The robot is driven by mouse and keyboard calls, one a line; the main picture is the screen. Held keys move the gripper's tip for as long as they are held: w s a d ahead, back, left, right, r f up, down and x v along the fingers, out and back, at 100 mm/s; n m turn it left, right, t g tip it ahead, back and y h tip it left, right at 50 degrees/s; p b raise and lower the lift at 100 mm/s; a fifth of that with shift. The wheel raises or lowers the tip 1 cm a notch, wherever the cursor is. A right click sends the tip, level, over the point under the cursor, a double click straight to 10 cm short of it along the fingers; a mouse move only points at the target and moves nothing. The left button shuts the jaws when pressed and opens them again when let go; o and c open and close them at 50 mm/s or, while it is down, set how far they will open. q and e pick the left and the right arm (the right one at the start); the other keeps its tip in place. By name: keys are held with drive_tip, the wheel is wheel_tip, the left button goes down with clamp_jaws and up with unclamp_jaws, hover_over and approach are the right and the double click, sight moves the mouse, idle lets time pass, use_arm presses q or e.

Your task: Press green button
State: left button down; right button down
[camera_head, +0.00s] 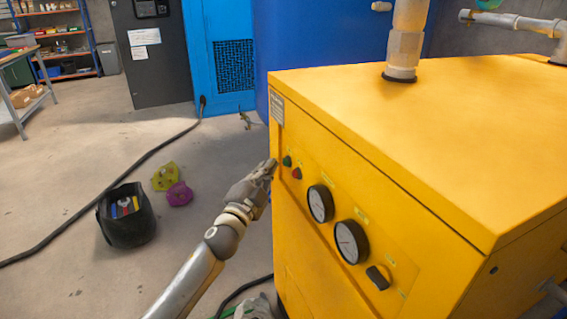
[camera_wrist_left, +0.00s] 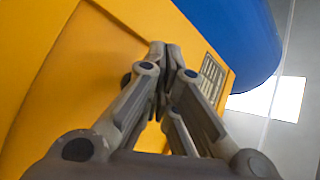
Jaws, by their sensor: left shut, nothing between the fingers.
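The green button (camera_head: 287,161) is at the upper left of the front panel on the yellow machine (camera_head: 400,120). The red button (camera_head: 296,173) sits just below and right of it. My left gripper (camera_head: 271,165) is shut and empty, its tips close to the panel just left of the two buttons. I cannot tell whether the tips touch the panel. In the left wrist view the shut fingers (camera_wrist_left: 165,50) point at the yellow panel and a label plate (camera_wrist_left: 212,78) shows beside them. The green button is hidden there. My right gripper is not in view.
Two round gauges (camera_head: 320,203) and a black switch (camera_head: 378,277) are further along the panel. A black tool bucket (camera_head: 126,217), yellow and purple items (camera_head: 179,193) and a long black cable (camera_head: 105,184) lie on the floor at left. Pipes (camera_head: 404,45) rise from the machine's top.

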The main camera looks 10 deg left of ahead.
use_arm(q)
drive_tip(key=shift+w+d, duration=0.1)
drive_tip(key=shift+d, duration=0.05)
drive_tip(key=shift+w+d, duration=0.15)
drive_tip(key=shift+d, duration=0.1)
drive_tip(key=shift+w+d, duration=0.25)
drive_tip(key=shift+d, duration=0.1)
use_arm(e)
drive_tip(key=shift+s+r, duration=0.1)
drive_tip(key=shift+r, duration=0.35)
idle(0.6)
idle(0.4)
use_arm(q)
drive_tip(key=shift+s+a, duration=0.15)
drive_tip(key=shift+a, duration=0.05)
drive_tip(key=shift+s+a, duration=0.35)
drive_tip(key=shift+a, duration=0.15)
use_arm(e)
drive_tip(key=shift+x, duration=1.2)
